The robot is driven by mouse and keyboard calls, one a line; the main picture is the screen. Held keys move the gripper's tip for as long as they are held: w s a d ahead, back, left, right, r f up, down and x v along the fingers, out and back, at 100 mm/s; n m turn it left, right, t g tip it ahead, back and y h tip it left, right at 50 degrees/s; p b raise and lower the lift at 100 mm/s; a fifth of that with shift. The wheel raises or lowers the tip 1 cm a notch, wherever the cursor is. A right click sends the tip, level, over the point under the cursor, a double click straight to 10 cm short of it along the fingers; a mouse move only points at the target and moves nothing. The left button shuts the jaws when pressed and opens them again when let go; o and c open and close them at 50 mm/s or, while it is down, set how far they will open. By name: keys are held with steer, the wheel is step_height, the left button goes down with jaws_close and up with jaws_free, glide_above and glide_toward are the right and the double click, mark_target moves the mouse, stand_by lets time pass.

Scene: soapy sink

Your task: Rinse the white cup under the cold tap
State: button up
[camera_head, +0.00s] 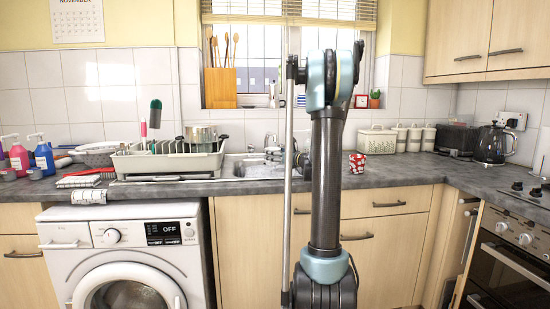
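The metal sink (258,170) is set into the grey worktop, left of my upright arm. A chrome tap (272,142) stands at its back edge, partly hidden by my arm and a thin vertical pole. I cannot tell which side of the tap is cold, or whether water runs. I cannot make out a plain white cup; the basin's inside is mostly hidden by the low angle. A red-and-white patterned cup-like thing (357,163) stands on the worktop right of my arm. My arm rises through the middle of the view, but my gripper is not visible.
A dish rack (168,165) with a pot stands left of the sink. Soap bottles (43,156) stand far left above the washing machine (125,255). White canisters (414,138) and a black kettle (493,145) stand at right. The worktop's front right is clear.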

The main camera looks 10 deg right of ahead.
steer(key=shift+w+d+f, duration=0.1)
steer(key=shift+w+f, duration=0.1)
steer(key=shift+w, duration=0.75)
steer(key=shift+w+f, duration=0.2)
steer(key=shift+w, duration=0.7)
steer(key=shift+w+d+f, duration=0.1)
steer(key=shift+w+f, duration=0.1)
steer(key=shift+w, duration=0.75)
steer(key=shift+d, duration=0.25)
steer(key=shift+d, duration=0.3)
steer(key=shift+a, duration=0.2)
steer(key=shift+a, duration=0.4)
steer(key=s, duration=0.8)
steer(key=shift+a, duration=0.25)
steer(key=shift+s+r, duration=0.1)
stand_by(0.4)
